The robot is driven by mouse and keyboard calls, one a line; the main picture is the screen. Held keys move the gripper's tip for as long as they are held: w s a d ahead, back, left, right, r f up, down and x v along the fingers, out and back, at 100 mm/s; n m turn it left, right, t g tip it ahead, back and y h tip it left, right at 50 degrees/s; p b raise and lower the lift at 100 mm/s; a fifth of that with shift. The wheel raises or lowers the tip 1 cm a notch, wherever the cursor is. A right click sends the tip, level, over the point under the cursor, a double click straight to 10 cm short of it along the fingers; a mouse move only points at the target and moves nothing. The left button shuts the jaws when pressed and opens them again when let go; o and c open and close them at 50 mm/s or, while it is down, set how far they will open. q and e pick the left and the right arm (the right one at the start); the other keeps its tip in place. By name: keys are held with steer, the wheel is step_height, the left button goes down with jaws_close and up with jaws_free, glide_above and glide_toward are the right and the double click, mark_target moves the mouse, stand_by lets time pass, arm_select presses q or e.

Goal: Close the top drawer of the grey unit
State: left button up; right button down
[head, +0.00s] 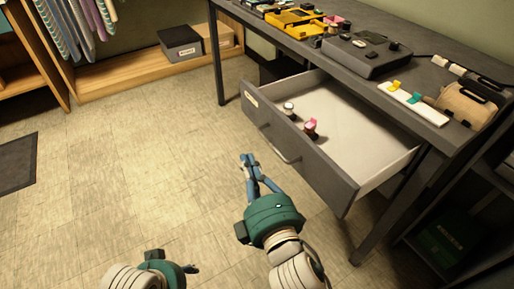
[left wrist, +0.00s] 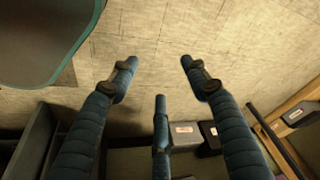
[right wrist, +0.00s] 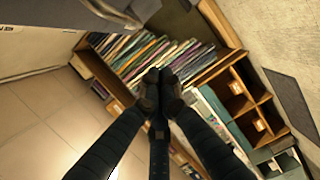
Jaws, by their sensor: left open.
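The top drawer (head: 347,187) of the grey unit (head: 430,125) is pulled well out, with its grey front facing lower left and its pale inside showing. A bar handle (head: 283,153) is on the front. A small white-and-dark item (head: 289,112) and a pink-topped item (head: 311,127) lie inside. My right gripper (head: 249,158) is in front of the drawer, left of the handle and apparently apart from it. Its fingers meet, empty, in the right wrist view (right wrist: 160,82). My left gripper (head: 192,268) is low in the head view; its fingers are spread and empty in the left wrist view (left wrist: 157,66).
The unit's top carries a yellow tray (head: 294,22), a grey device (head: 362,53) and a tan roll (head: 468,103). A wooden shelf (head: 130,76) with a grey box (head: 180,43) stands at the back left. A dark mat (head: 17,163) lies at left. The tiled floor between is clear.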

arm_select(q)
steer(key=w+d+r+t+b, duration=0.1)
steer(key=w+d+t, duration=0.1)
steer(key=w, duration=0.4)
steer(key=shift+w+r+t+h, duration=0.3)
steer(key=shift+t+h, duration=0.1)
steer(key=shift+t, duration=0.1)
arm_select(e)
steer(key=w+d+f, duration=0.1)
steer(key=w, duration=0.5)
steer(key=shift+w+d, duration=0.15)
steer(key=shift+w, duration=0.25)
arm_select(q)
steer(key=shift+s, duration=0.1)
